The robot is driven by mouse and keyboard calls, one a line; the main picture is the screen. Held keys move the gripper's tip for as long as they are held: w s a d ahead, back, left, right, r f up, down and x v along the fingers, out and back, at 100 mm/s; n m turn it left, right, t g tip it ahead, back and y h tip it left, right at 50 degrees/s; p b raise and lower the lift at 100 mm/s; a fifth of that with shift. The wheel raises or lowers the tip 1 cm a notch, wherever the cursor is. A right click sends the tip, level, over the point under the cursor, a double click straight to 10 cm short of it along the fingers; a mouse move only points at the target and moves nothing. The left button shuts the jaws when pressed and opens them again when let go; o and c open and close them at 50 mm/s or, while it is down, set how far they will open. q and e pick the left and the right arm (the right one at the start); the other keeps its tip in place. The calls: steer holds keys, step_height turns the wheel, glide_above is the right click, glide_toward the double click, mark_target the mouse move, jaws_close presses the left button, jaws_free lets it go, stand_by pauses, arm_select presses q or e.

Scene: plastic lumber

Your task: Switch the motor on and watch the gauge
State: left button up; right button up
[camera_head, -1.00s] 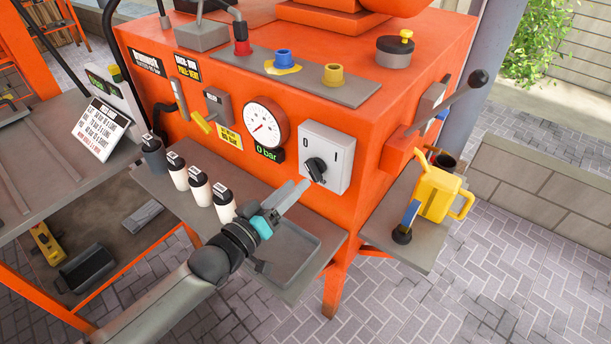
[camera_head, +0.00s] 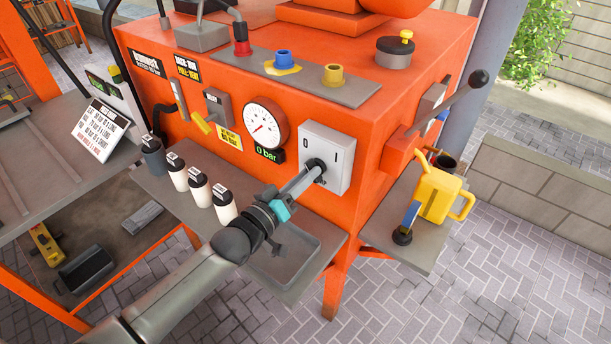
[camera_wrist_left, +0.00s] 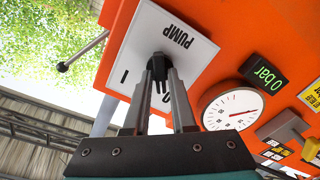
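The motor switch is a black rotary knob (camera_head: 314,170) on a light grey box (camera_head: 336,150) marked 0 and I, on the front of the orange machine. My right gripper is not in view.
Several labelled bottles (camera_head: 197,188) stand on the shelf left of my arm. A shallow grey tray (camera_head: 285,262) lies below my gripper. A yellow lever (camera_head: 203,124) is left of the gauge. A yellow can (camera_head: 437,192) stands on the right shelf, below a long lever (camera_head: 452,100).

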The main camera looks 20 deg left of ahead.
arm_select(q)
jaws_close()
steer(key=shift+m, duration=0.4)
steer(key=shift+d+m+p, duration=0.1)
steer(key=shift+m+p, duration=1.65)
steer(key=shift+m, duration=4.75)
steer(key=shift+o, duration=2.1)
jaws_free()
steer(key=shift+s, duration=0.15)
steer(key=v, duration=1.5)
